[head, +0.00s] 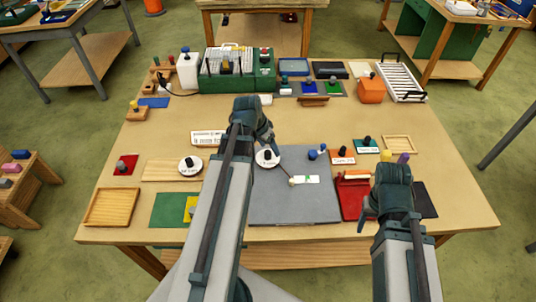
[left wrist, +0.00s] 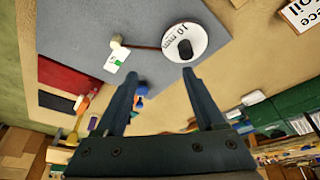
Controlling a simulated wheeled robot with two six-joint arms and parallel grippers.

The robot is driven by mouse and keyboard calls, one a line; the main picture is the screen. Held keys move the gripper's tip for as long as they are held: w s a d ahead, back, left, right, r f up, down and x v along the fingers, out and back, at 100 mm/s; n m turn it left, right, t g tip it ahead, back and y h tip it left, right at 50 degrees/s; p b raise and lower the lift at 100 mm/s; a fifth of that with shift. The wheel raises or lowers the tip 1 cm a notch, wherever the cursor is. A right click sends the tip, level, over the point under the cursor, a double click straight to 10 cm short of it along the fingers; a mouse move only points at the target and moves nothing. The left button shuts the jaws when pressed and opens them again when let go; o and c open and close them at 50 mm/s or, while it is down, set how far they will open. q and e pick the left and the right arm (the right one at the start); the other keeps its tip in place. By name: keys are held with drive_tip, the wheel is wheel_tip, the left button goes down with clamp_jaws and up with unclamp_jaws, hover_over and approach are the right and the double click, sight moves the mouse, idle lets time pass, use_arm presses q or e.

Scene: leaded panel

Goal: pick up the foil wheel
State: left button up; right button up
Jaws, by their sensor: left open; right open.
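A round white disc with a black knob (head: 267,161), probably a foil wheel, lies at the upper left of the grey mat. The left wrist view shows it (left wrist: 172,37) marked "10 mm", just beyond my right-hand fingertip. A similar white disc (head: 184,168) lies to the left on a wooden board; I cannot tell from the discs which one is meant. My left gripper (head: 267,142) is open and empty, close to the disc on the mat and apparently above it. It shows open in the left wrist view (left wrist: 161,77). My right gripper (head: 366,214) is open beside the red tray.
The grey mat (head: 290,207) holds a thin rod with a pale end (head: 292,182) and a small white-and-green card (head: 308,179). Blue knobs (head: 317,153) stand near its right edge. A red tray (head: 350,205) is right of it. A green rack (head: 264,76) stands at the back.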

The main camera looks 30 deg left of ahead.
use_arm(q)
approach(267, 152)
drive_tip(key=shift+t, duration=0.3)
drive_tip(key=b+x, duration=0.2)
drive_tip(key=b, duration=0.1)
drive_tip(key=s+b+x, duration=0.1)
drive_tip(key=b+x, duration=0.2)
drive_tip(key=b, duration=0.1)
drive_tip(key=shift+f, duration=0.2)
drive_tip(key=shift+w+d+f+b, duration=0.1)
drive_tip(key=shift+b, duration=0.2)
drive_tip(key=shift+f, duration=0.15)
drive_tip(key=b+x, duration=0.4)
drive_tip(key=x, duration=0.1)
drive_tip(key=shift+w+b, duration=0.3)
drive_tip(key=shift+b, duration=0.05)
clamp_jaws()
